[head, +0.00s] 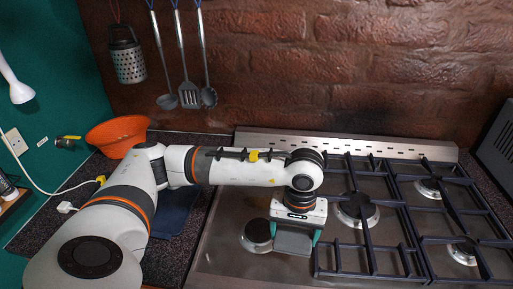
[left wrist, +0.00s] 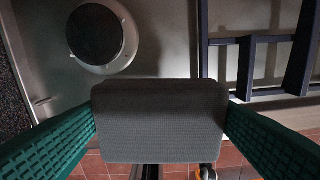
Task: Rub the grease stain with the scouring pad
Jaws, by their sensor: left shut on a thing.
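My left gripper (head: 295,237) reaches in from the left over the left front part of the steel stove. Its green fingers are shut on a grey scouring pad (head: 293,243). In the left wrist view, the pad (left wrist: 160,125) sits squarely between the two green fingers, its broad ribbed face showing. Whether the pad touches the stove top is hard to tell. I cannot make out a grease stain in either view; it may be under the pad or arm. My right gripper is not in view.
The stove (head: 225,250) has a bare round burner (head: 257,235) just left of the pad. Dark pan supports (head: 345,262) stand close on the right. An orange bowl (head: 117,135) is on the back left counter. Utensils (head: 185,95) and a grater (head: 128,62) hang on the brick wall.

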